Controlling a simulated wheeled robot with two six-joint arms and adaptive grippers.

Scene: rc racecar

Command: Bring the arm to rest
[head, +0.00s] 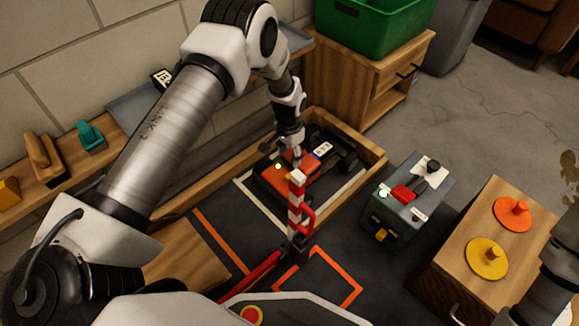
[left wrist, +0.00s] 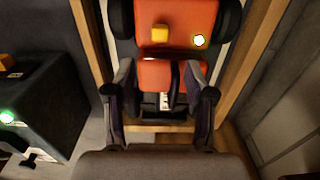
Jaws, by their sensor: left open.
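My left arm comes in from the left and reaches down over the racecar (head: 272,180), which is orange and black and sits inside a wooden-edged bay. My left gripper (head: 290,155) is above the middle of the car. In the left wrist view the left gripper (left wrist: 160,72) is open, with one finger on each side of the car's narrow middle. I cannot tell whether the fingers touch the car. My right gripper is out of view.
A red-and-white striped barrier post (head: 296,200) stands close in front of the car. A grey control box (head: 404,205) with a red lever is to its right. A wooden cabinet (head: 480,235) holds orange and yellow discs. A green bin (head: 370,28) stands behind.

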